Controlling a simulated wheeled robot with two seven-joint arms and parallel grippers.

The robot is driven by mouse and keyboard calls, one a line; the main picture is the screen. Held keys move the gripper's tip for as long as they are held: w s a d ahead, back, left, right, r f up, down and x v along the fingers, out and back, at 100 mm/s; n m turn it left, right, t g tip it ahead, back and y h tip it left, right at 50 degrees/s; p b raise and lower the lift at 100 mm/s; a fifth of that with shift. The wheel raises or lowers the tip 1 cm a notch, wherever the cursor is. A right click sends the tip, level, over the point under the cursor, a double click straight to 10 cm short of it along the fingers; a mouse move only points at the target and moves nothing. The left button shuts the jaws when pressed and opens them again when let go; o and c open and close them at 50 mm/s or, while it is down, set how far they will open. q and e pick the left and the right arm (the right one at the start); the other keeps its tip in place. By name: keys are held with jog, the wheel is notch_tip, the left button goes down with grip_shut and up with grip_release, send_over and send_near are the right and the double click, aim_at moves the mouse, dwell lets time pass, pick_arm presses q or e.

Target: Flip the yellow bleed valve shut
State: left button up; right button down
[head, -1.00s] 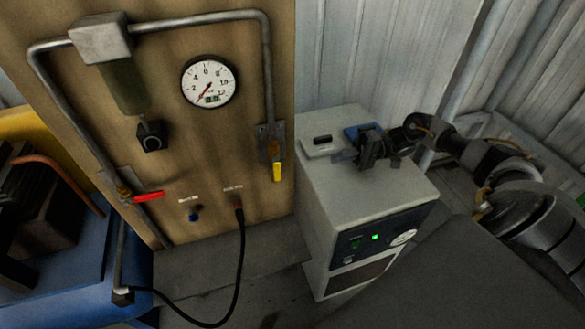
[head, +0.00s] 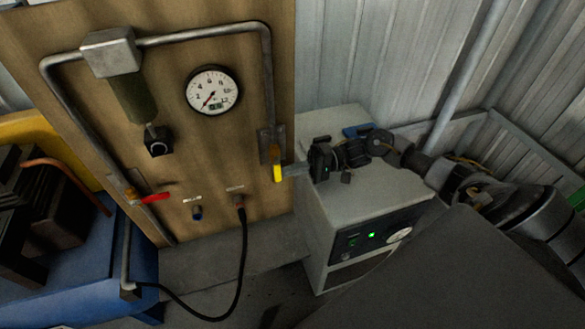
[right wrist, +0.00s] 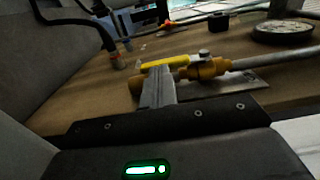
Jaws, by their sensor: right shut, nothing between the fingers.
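The bleed valve's yellow handle (head: 278,173) hangs down below its orange-brass body (head: 274,153), at the lower end of the right-hand pipe on the wooden panel. In the right wrist view the yellow handle (right wrist: 165,61) lies in line with the pipe, beside the brass body (right wrist: 205,68). My right gripper (head: 287,171) is shut and empty, its fingers pointing left with the tips at the handle's right side. In the right wrist view the closed fingers (right wrist: 158,85) reach up to the handle; I cannot tell whether they touch it. My left gripper is not in view.
A pressure gauge (head: 212,90) sits above left of the valve. A red-handled valve (head: 152,198) is on the left pipe. A black hose (head: 243,255) hangs from a panel port. A grey cabinet (head: 320,230) stands just right of the panel, below my right arm.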

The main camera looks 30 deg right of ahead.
dwell(0.3)
